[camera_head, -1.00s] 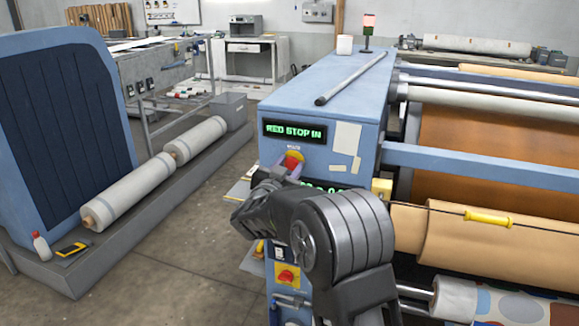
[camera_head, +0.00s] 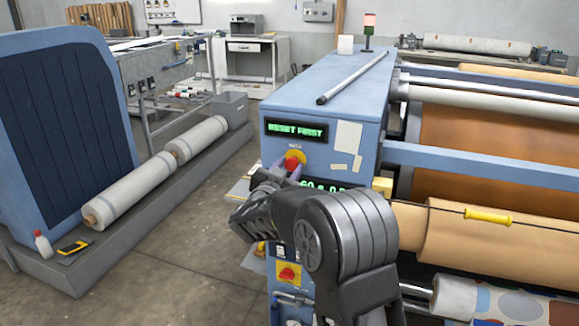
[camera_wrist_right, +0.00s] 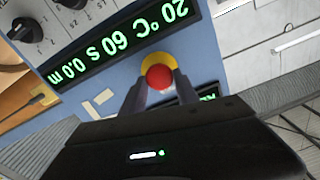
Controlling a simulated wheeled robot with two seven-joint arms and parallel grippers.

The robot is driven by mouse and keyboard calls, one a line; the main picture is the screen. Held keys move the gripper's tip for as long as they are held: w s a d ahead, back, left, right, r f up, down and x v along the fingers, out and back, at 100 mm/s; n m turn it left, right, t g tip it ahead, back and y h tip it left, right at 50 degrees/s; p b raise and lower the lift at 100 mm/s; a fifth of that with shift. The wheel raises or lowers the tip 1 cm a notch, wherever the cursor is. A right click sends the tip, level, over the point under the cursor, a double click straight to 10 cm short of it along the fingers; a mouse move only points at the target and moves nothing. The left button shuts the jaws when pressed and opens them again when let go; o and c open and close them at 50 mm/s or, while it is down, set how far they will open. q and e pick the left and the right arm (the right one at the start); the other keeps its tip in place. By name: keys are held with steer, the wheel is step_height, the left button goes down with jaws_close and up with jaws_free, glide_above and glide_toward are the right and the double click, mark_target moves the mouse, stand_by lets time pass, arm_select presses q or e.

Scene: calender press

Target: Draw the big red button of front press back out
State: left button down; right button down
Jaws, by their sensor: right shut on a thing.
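The big red button (camera_head: 294,160) sits on a yellow disc on the blue end face of the front press (camera_head: 325,85). In the right wrist view the red button (camera_wrist_right: 160,77) lies between the fingertips of my right gripper (camera_wrist_right: 158,84), with the yellow ring behind it. My right gripper (camera_head: 290,170) is shut on the button. The upper display (camera_head: 297,130) above the button reads "RESET FIRST" in green. A lower display (camera_head: 325,187) is partly hidden by my right arm. My left gripper is not in view.
A second red knob on a yellow plate (camera_head: 288,275) sits lower on the same press face. A metal rod (camera_head: 352,78) lies on top of the press. A yellow pull-cord handle (camera_head: 488,216) hangs before the rollers at right. Grey floor (camera_head: 185,265) is open at left.

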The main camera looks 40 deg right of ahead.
steer(key=c, duration=0.9)
jaws_free()
steer(key=shift+a, duration=0.1)
steer(key=b+v, duration=0.1)
steer(key=v, duration=0.6)
steer(key=shift+s+a, duration=0.3)
